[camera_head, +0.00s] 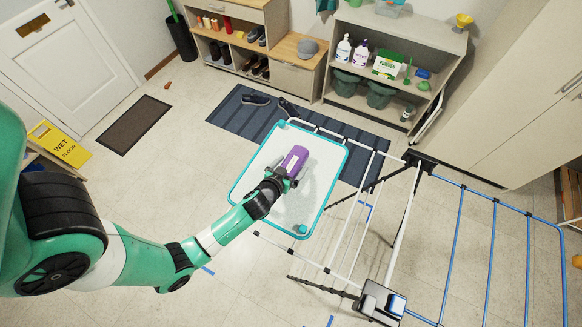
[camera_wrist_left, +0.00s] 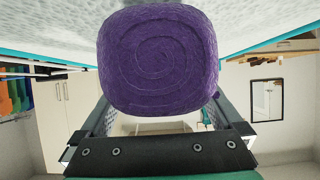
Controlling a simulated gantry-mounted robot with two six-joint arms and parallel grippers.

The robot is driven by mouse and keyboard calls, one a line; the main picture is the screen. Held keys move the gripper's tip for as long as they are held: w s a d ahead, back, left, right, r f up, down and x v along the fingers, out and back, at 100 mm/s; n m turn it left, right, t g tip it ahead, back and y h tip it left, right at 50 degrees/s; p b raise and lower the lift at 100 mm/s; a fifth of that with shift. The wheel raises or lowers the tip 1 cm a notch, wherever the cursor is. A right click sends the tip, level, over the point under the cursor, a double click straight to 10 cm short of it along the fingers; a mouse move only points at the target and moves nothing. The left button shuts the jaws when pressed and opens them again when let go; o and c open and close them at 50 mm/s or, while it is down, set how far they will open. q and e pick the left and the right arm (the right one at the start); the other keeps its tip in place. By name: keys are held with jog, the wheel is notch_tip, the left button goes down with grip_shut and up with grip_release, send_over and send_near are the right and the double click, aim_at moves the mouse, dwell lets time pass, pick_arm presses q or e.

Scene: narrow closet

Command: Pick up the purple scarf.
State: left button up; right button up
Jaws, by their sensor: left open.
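The purple scarf (camera_head: 295,158) is rolled up and lies on a white tray with a teal rim (camera_head: 340,180) in the head view. In the left wrist view the spiral end of the rolled scarf (camera_wrist_left: 158,58) fills the upper middle. My left gripper (camera_head: 283,173) is at the near end of the scarf, open, with its fingers (camera_wrist_left: 158,120) to either side of the roll's lower part. I cannot tell whether the fingers touch it. My right gripper is not in view.
The tray rests by a folding drying rack (camera_head: 400,220) with white and blue bars, which spreads to the right. Shelves with bottles (camera_head: 343,48) and shoes stand at the back. A yellow wet-floor sign (camera_head: 60,145) is at the left.

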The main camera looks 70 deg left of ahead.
pick_arm(q)
jog(key=c, duration=1.3)
jog(key=shift+r, duration=0.1)
notch_tip(320, 180, up, 3)
jog(key=shift+f+p, duration=0.2)
jog(key=shift+p, duration=0.1)
jog(key=s+a+r, duration=0.2)
jog(key=s+r, duration=0.1)
jog(key=s, duration=0.1)
jog(key=s+a+r+p, duration=0.1)
jog(key=s+a+r, duration=0.1)
jog(key=s+r, duration=0.2)
jog(key=s+a+r+p, duration=0.1)
jog(key=s+a+r, duration=0.1)
jog(key=s+r, duration=0.1)
jog(key=shift+s+a+r, duration=0.15)
jog(key=shift+s+a, duration=0.2)
jog(key=shift+s, duration=0.35)
